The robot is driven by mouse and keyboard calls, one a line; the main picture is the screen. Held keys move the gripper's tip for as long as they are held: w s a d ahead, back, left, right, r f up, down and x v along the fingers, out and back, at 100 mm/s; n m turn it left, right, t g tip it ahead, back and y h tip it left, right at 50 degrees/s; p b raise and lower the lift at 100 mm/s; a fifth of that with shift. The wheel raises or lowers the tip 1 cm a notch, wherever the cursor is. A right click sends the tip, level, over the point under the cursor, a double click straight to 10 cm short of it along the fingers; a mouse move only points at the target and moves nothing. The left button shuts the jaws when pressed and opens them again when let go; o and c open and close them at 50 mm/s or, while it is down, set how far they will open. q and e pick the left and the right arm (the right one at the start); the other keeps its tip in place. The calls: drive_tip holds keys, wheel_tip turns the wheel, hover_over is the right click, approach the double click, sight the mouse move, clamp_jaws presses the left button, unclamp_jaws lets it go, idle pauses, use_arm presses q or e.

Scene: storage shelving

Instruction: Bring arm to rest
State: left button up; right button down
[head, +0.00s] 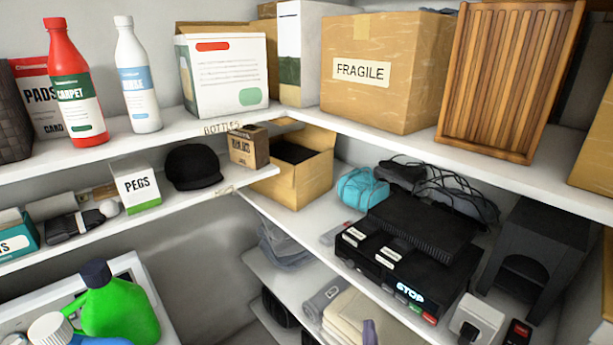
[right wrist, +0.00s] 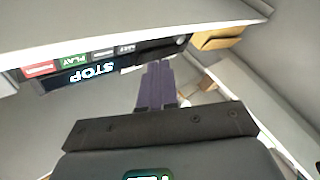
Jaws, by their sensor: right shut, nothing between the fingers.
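My right gripper (right wrist: 156,68) shows in the right wrist view, its two dark purple fingers closed together with nothing between them. The fingers point toward a shelf edge, below and to the right of a black video player (right wrist: 95,62), which appears upside down there with its lit STOP display. I see a gap of free air around the fingers. In the head view the video player (head: 385,268) sits on the middle right shelf. My left gripper is not in view.
Upper shelves hold a red bottle (head: 75,85), a white bottle (head: 137,75), a FRAGILE carton (head: 380,72) and a slatted wooden piece (head: 508,75). A dark box with an arched opening (head: 545,235) stands right of the player. A green jug (head: 115,305) is at lower left.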

drive_tip(key=s+d+f+n+g+y+p, duration=0.1)
drive_tip(key=s+d+f+g+p, duration=0.15)
drive_tip(key=s, duration=0.55)
drive_tip(key=s+d+f+g+y+p, duration=0.1)
drive_tip(key=s+f+g+p, duration=0.15)
drive_tip(key=s, duration=0.45)
drive_tip(key=s+r+m+g+y, duration=0.1)
drive_tip(key=s+r+m+g, duration=0.1)
drive_tip(key=s+g, duration=0.9)
drive_tip(key=s+m, duration=0.1)
drive_tip(key=s, duration=0.7)
drive_tip(key=shift+s+a+r+g, duration=0.25)
drive_tip(key=shift+r+g, duration=0.05)
drive_tip(key=shift+g, duration=0.1)
drive_tip(key=shift+f, duration=0.1)
